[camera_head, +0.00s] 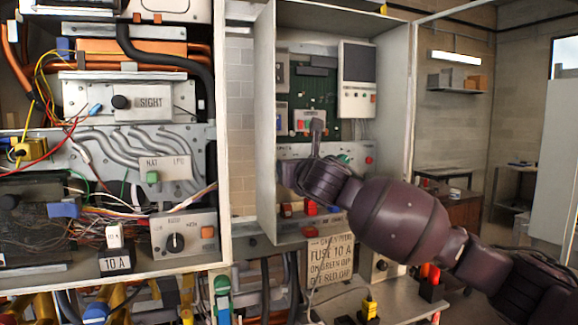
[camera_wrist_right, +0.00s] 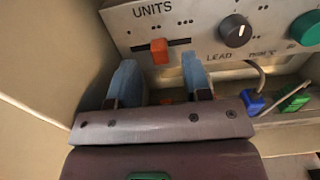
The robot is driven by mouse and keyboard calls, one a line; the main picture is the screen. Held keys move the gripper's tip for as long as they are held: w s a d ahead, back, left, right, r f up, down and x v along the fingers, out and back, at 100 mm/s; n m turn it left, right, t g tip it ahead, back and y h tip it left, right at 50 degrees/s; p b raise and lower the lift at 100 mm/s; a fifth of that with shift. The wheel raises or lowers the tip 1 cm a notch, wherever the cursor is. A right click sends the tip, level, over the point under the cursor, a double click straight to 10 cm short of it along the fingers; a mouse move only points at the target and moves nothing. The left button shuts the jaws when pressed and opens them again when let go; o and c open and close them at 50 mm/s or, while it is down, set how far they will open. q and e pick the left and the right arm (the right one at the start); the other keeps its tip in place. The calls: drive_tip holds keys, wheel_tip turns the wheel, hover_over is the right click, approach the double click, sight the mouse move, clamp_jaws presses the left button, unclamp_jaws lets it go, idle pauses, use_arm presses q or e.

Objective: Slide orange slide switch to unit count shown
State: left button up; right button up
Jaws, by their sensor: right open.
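The orange slide switch (camera_wrist_right: 159,50) sits near the middle of a dark horizontal slot under the word UNITS on a pale metal panel (camera_wrist_right: 215,55). Small groups of dots mark positions above the slot. My right gripper (camera_wrist_right: 161,72) is open, its two blue fingers apart just short of the panel. The switch shows between and slightly beyond the fingertips, with no clear contact. In the head view my right gripper (camera_head: 317,135) reaches into the open cabinet, and it and my arm hide the switch. I cannot read a unit count. My left gripper is not in view.
Blue (camera_wrist_right: 252,103) and green (camera_wrist_right: 294,100) connectors stand below. The cabinet's side wall (camera_head: 264,130) is close on the left. A FUSE 10 A note (camera_head: 330,262) hangs below.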

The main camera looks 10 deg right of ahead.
drive_tip(key=shift+x, duration=1.2)
drive_tip(key=shift+c, duration=0.4)
clamp_jaws()
